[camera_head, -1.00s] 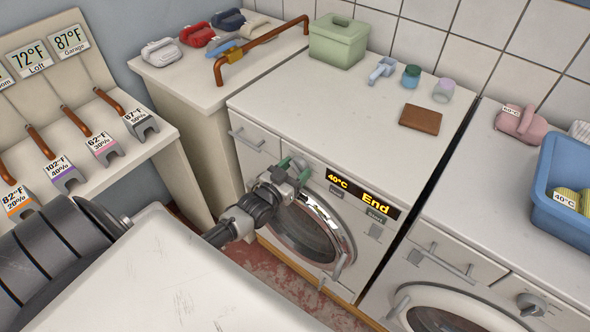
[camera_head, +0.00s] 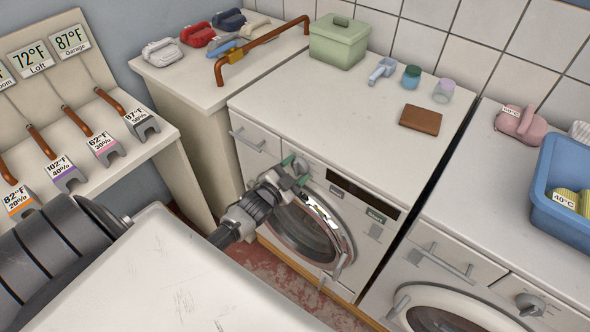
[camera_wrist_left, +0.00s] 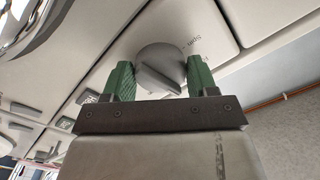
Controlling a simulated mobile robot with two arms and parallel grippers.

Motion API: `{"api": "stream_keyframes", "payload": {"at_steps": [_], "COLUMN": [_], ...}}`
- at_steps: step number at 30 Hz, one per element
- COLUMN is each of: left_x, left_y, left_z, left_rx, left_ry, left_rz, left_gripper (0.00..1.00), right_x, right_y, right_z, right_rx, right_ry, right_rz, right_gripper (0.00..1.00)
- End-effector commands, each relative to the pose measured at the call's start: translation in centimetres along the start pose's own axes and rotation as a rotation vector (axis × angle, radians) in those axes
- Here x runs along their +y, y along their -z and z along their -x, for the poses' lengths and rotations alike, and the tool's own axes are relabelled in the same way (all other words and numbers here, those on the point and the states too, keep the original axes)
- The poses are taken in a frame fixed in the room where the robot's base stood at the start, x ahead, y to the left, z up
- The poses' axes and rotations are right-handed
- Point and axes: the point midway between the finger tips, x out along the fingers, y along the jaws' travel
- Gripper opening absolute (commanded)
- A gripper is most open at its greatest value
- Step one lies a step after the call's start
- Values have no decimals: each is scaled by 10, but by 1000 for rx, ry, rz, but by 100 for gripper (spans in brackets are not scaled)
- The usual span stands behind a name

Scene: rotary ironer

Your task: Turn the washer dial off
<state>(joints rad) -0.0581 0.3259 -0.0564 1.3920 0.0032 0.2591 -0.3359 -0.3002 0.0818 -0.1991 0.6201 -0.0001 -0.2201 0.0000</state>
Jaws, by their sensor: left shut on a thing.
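The washer (camera_head: 375,232) stands in the middle, its display panel (camera_head: 362,193) dark. Its round grey dial (camera_wrist_left: 160,68) shows in the left wrist view, between the two green fingers of my left gripper (camera_wrist_left: 158,80). In the head view the dial (camera_head: 301,164) is partly hidden behind the left gripper (camera_head: 292,172). The left gripper is shut on the dial at the washer's upper front, left of the display. My right gripper is not in view.
The washer top holds a green box (camera_head: 339,40), a blue scoop (camera_head: 381,70), two small cups and a brown block (camera_head: 420,120). A second machine with a blue basket (camera_head: 565,195) stands at right. A white surface (camera_head: 165,280) fills the lower left foreground.

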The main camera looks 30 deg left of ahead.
Motion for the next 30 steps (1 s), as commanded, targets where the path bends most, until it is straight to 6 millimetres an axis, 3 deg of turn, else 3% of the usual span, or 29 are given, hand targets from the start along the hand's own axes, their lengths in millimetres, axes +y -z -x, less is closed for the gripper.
{"api": "stream_keyframes", "payload": {"at_steps": [9,24,25,30], "left_x": [0,0,0,0], "left_y": [-1,-1,-1,-1], "left_z": [0,0,0,0], "left_rx": [-3,-2,-2,-2], "left_ry": [-2,-1,-2,-1], "left_rz": [-114,-132,-132,-131], "left_gripper": [34,34,61,82], "right_x": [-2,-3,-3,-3], "right_y": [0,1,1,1], "right_z": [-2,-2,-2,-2], "right_rx": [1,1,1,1], "right_ry": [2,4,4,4], "right_rz": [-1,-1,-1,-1], "right_gripper": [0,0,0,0]}}
